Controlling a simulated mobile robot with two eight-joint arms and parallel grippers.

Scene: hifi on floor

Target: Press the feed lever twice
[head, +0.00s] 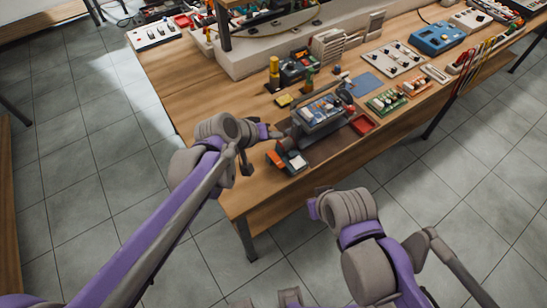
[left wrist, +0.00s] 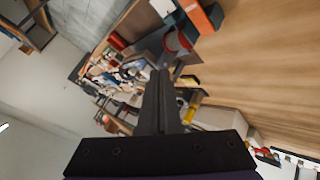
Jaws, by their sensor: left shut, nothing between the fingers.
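A grey machine (head: 322,113) with a bluish top stands near the table's front edge. A small orange and dark device (head: 287,158) sits left of it at the table corner; an orange part also shows at the top of the left wrist view (left wrist: 194,16). I cannot tell which part is the feed lever. My left gripper (head: 277,132) is above the table, close to the machine's left side and behind the orange device. Its fingers (left wrist: 160,78) are together and empty in the left wrist view. My right gripper (head: 314,208) is in front of the table edge; its fingers are unclear.
Bare wood lies at the left. Tiled floor is open in front.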

